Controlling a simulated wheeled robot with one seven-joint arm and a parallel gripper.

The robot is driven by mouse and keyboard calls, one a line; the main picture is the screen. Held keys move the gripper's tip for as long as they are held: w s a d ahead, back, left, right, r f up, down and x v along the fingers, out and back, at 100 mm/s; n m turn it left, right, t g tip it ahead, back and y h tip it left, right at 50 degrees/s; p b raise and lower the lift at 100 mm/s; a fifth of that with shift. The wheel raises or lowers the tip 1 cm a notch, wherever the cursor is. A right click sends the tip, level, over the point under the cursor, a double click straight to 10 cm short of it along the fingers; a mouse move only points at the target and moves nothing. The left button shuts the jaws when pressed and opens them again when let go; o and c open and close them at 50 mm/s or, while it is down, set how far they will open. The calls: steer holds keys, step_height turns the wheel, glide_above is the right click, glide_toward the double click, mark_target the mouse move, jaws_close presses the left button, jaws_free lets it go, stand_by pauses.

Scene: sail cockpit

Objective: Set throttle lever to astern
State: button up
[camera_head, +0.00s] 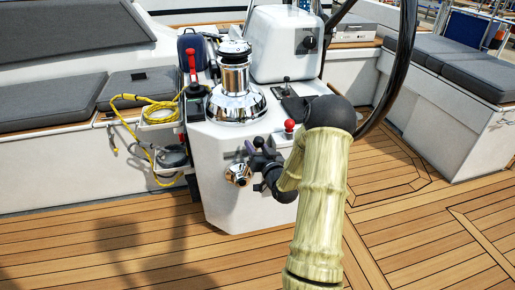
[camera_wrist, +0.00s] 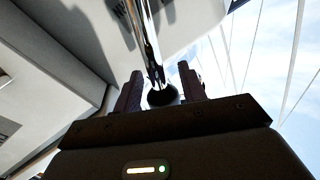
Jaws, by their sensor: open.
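The throttle lever shows in the wrist view as a chrome shaft (camera_wrist: 143,35) with a round black knob (camera_wrist: 162,96). My gripper (camera_wrist: 159,82) is open, with one dark finger on each side of the knob. I cannot tell whether either finger touches it. In the head view my gripper (camera_head: 251,150) is at the front face of the white pedestal, just above and right of a round chrome fitting (camera_head: 238,174) that looks like the lever's hub. The lever itself is largely hidden there by my gripper and arm.
The white pedestal (camera_head: 225,205) carries a chrome winch (camera_head: 236,90), a red-handled lever (camera_head: 191,62) and a red knob (camera_head: 289,126). A yellow rope (camera_head: 150,112) hangs at its left. The dark steering wheel rim (camera_head: 402,60) rises at right. The teak floor (camera_head: 110,245) is clear.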

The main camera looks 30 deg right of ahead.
steer(key=s+a+f+p, duration=0.1)
steer(key=s+p, duration=0.3)
steer(key=s, duration=1.3)
steer(key=shift+a+f, duration=0.15)
steer(key=shift+a, duration=0.45)
steer(key=shift+s, duration=0.1)
steer(key=w+a+f+n+g+y, duration=0.1)
steer(key=w+a+n+g+y, duration=0.1)
steer(key=w+a+n+g, duration=0.5)
steer(key=s+a+r+m+g, duration=0.1)
steer(key=s+a+r+g, duration=0.3)
steer(key=s+a, duration=0.35)
steer(key=s+a+r+m+g, duration=0.1)
steer(key=s+a+r+g, duration=0.2)
steer(key=s+a+g, duration=0.35)
step_height(320, 180, up, 31)
steer(key=a+t+p, duration=0.1)
steer(key=p, duration=3)
steer(key=shift+s+a, duration=0.25)
